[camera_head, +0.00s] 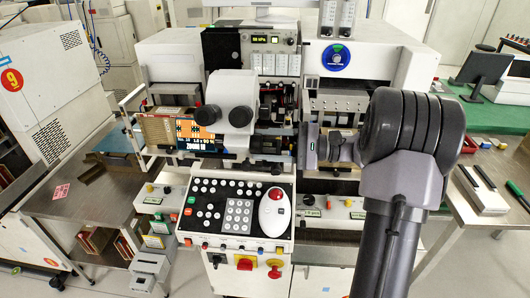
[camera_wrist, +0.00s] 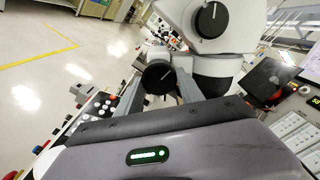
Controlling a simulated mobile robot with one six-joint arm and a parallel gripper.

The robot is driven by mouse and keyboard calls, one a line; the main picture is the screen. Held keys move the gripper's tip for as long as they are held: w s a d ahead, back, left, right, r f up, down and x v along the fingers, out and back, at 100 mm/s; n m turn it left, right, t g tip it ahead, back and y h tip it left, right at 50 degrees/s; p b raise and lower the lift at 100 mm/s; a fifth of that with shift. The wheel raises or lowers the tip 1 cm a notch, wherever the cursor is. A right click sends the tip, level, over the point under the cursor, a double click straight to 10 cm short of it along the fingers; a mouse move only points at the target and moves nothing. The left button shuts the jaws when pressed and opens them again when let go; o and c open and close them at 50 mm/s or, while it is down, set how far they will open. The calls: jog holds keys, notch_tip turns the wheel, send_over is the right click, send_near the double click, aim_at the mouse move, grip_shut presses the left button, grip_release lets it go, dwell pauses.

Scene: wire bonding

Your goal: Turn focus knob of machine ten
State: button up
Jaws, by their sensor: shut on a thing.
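The white microscope (camera_head: 235,92) of the machine stands at the middle of the head view, with two black eyepieces facing me. In the wrist view, a round black knob (camera_wrist: 158,77) with a white line sits between the two grey fingers of my gripper (camera_wrist: 158,88), which is shut on it. A second, larger black knob (camera_wrist: 211,20) with a white line is higher on the white microscope body, apart from the fingers. In the head view my arm comes in from the right; the fingertips and the held knob cannot be made out clearly there.
A control panel (camera_head: 237,207) with buttons and a red trackball (camera_head: 275,194) lies below the microscope. A lit screen (camera_head: 197,135) is at its left. A neighbouring machine marked 9 (camera_head: 12,80) stands at the left. A green-topped table (camera_head: 490,115) is at the right.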

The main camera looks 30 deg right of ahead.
jog(key=shift+f+n+b, duration=0.1)
jog(key=shift+n+b, duration=0.45)
jog(key=shift+n, duration=0.15)
jog(key=o, duration=1.4)
jog(key=p+v, duration=0.4)
jog(key=v, duration=1.3)
jog(key=shift+s+d+p, duration=0.2)
jog(key=shift+p, duration=0.15)
